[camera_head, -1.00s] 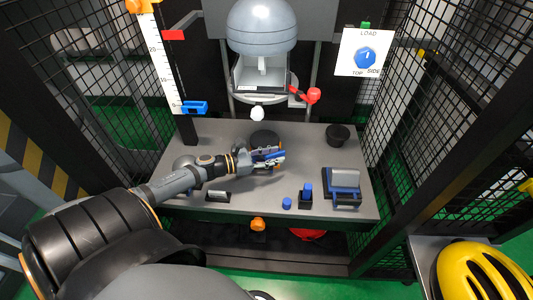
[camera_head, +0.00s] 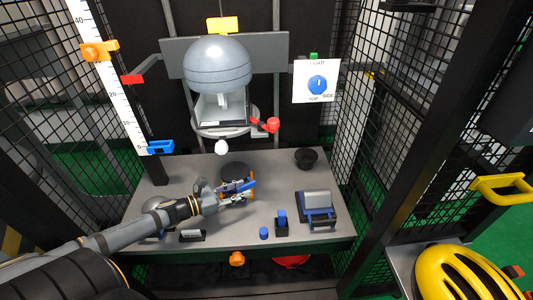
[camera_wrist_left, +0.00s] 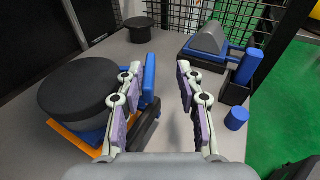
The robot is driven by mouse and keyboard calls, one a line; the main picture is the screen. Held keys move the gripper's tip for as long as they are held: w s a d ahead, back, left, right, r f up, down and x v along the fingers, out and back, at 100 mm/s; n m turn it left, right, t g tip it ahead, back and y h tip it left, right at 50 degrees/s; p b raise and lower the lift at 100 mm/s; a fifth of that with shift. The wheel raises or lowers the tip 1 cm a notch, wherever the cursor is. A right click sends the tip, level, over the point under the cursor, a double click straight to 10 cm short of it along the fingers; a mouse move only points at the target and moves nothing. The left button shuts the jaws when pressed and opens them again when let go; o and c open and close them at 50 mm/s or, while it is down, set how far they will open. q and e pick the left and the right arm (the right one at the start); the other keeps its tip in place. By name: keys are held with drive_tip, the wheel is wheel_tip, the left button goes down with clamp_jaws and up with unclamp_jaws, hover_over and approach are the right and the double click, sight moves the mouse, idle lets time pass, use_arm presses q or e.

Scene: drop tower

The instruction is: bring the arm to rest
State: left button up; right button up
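My left arm reaches in from the left over the grey table (camera_head: 170,222). Its gripper (camera_head: 246,190) is low over the table, just in front of a round black pad (camera_head: 235,170). In the left wrist view the gripper (camera_wrist_left: 159,72) is open, with its two fingers apart and bare table between them. The black pad (camera_wrist_left: 78,85) is on the left there, and an upright blue part stands close beside the left finger. Whether they touch cannot be told. My right gripper is not in view.
A black cup (camera_head: 306,158), a grey-and-blue block (camera_head: 316,205) and small blue pieces are on the right. Mesh walls flank the table. A yellow helmet (camera_head: 465,272) sits lower right.

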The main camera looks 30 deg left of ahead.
use_arm(q)
drive_tip(key=shift+w+a+r+m, duration=0.1)
drive_tip(key=shift+a+r+m, duration=0.15)
drive_tip(key=shift+r+m, duration=0.05)
